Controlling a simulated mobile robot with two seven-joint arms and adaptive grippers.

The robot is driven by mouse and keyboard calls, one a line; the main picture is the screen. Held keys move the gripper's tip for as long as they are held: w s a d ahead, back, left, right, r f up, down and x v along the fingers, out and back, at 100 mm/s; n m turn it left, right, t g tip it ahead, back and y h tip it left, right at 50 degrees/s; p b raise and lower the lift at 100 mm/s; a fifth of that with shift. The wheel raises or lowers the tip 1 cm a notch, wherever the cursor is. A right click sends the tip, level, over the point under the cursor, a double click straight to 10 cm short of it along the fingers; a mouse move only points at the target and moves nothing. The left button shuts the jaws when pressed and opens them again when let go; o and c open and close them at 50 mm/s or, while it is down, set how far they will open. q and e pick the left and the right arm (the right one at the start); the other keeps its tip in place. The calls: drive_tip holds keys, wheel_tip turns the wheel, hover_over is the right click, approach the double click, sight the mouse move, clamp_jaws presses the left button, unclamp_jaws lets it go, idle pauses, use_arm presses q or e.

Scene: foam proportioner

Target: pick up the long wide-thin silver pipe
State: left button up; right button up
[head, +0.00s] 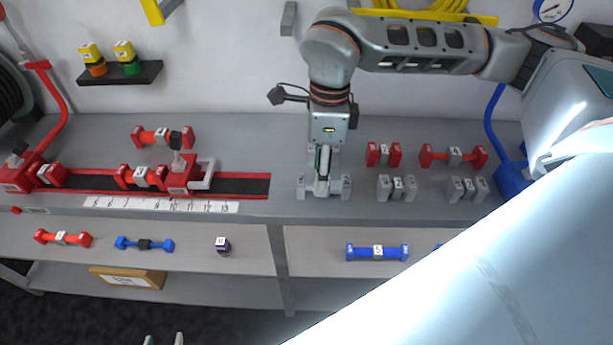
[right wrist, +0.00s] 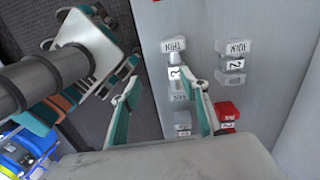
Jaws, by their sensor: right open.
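A silver pipe (head: 343,187) with blocky ends stands on the workbench at its middle front. In the right wrist view one end (right wrist: 173,46) appears to read THIN and a number plate sits mid-length; the far end label is unreadable. My right gripper (head: 322,186) points down over this pipe and hides its middle in the head view. In the right wrist view its fingers (right wrist: 165,83) are open, one on each side of the pipe, not closed on it. My left gripper (head: 163,339) shows only two separated fingertips at the bottom edge.
Another silver pipe (right wrist: 235,48) lies just behind. Two shorter silver pipes (head: 397,188) (head: 467,189) and two red pipes (head: 384,153) (head: 453,155) lie to the right. A red fixture (head: 183,178) on a rail stands left. A lower shelf (head: 195,290) holds more pipes.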

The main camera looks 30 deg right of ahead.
drive_tip(key=shift+w+d+r+h, duration=0.2)
drive_tip(key=shift+w+d, duration=0.15)
drive_tip(key=shift+d, duration=0.15)
drive_tip(key=shift+w+d+r+h, duration=0.2)
drive_tip(key=shift+w+d, duration=0.15)
drive_tip(key=shift+d, duration=0.15)
drive_tip(key=shift+w+f+p, duration=0.15)
drive_tip(key=shift+f+p, duration=0.15)
drive_tip(key=shift+f, duration=3.5)
clamp_jaws()
